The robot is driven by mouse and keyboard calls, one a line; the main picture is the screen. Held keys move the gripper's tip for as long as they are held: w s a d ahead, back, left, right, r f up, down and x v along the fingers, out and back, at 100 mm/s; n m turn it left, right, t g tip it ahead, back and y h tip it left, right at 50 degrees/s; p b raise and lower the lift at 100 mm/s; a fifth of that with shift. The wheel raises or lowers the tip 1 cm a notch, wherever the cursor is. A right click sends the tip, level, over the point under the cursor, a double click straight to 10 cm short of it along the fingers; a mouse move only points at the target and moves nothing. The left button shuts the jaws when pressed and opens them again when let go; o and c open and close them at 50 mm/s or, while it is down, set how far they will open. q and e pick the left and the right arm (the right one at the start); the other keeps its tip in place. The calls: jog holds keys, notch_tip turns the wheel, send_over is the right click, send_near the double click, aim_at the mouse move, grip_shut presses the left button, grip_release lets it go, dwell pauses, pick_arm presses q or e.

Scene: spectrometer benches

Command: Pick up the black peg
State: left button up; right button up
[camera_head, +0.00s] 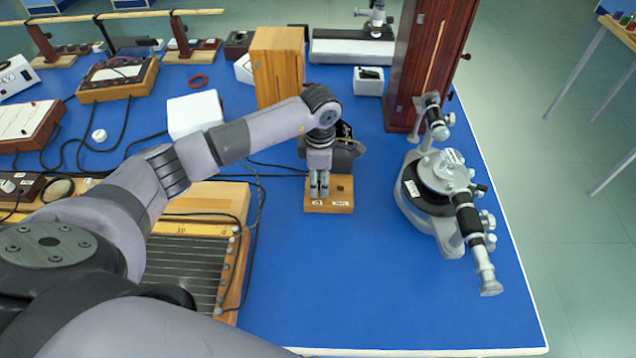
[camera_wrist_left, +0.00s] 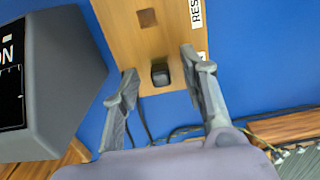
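The black peg (camera_wrist_left: 160,74) is a small dark square-topped piece at the near end of a wooden block (camera_wrist_left: 125,22) in the left wrist view. My left gripper (camera_wrist_left: 163,62) is open and points down, with one finger on each side of the peg and a gap to it on both sides. In the head view my left gripper (camera_head: 319,194) is over the left part of the wooden block (camera_head: 342,207), and the peg is hidden behind the fingers. A dark square hole (camera_wrist_left: 147,17) shows in the block, apart from the peg. My right gripper is not in view.
A grey box with a dark face (camera_wrist_left: 50,85) stands close beside the block. A spectrometer (camera_head: 440,190) stands to the right, and a slatted wooden apparatus (camera_head: 185,270) to the left. Cables run near the block. The blue table (camera_head: 370,290) is clear in front.

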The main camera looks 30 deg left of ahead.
pick_arm(q)
jog(key=shift+c, duration=0.6)
jog(key=c, duration=0.4)
grip_shut()
jog(key=shift+r, duration=0.1)
